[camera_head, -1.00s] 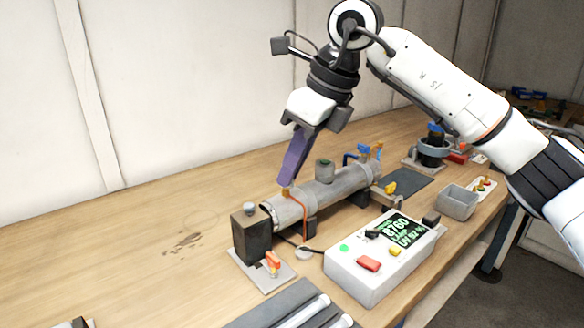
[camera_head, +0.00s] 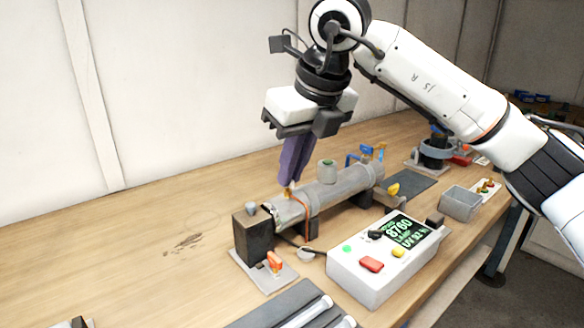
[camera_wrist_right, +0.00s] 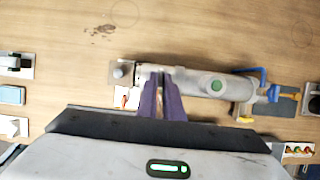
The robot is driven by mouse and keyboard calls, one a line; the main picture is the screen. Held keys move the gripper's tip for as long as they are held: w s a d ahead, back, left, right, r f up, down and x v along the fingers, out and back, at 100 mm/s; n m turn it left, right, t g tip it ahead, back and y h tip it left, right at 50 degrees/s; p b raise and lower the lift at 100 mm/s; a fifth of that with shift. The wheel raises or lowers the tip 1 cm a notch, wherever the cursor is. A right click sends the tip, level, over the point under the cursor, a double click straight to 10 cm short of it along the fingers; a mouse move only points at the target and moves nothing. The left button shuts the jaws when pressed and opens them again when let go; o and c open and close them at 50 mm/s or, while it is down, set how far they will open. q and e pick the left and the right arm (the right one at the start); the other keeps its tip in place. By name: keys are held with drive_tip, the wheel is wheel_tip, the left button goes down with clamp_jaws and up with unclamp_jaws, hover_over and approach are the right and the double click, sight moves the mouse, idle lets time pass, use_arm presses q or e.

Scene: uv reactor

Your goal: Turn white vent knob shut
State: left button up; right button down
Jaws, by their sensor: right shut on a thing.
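The grey metal reactor tube (camera_head: 340,187) lies across the bench, with a brass fitting (camera_head: 287,194) on top near its left end. My right gripper (camera_head: 290,183) comes down from above with its purple fingers at this fitting. The right wrist view shows the fingers (camera_wrist_right: 163,78) close together over the tube (camera_wrist_right: 200,82). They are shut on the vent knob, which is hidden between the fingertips. A green-topped grey cap (camera_head: 326,171) stands on the tube to the right of the fingers. My left gripper is not in view.
A dark block (camera_head: 252,235) on a plate with an orange switch stands at the tube's left end. A white control box (camera_head: 370,280) with a display stands in front. Blue valve handles (camera_head: 368,152) and a grey bin (camera_head: 460,203) are to the right.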

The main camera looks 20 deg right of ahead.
drive_tip(key=c, duration=1.9)
unclamp_jaws()
drive_tip(key=v, duration=1)
drive_tip(key=shift+r+p, duration=0.15)
drive_tip(key=shift+p, duration=0.15)
